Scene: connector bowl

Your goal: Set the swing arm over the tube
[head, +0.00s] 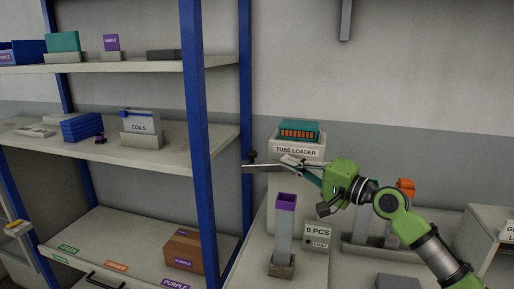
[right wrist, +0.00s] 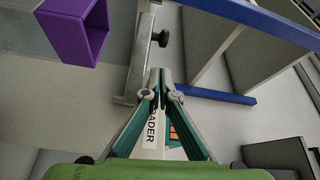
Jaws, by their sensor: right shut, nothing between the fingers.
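The tube loader (head: 297,150) is a pale column with a label and a teal-and-orange top. Its swing arm (head: 262,168), a flat grey bar with a dark knob (head: 253,155), reaches left at the column's front and is not over the tube. The tube (head: 283,236) stands upright in a small base, with an open purple top (head: 286,202). My right gripper (head: 284,160) is shut and empty, its tips close to the bar; I cannot tell whether they touch. In the right wrist view the tips (right wrist: 160,73) lie beside the bar (right wrist: 139,58); the purple top (right wrist: 76,30) is upper left.
A shelf rack with a blue post (head: 197,130) stands just left of the loader. A counter box (head: 316,237) reading 0 PCS sits right of the tube. An orange-topped item (head: 405,187) stands behind my right arm. Shelves hold bins and boxes.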

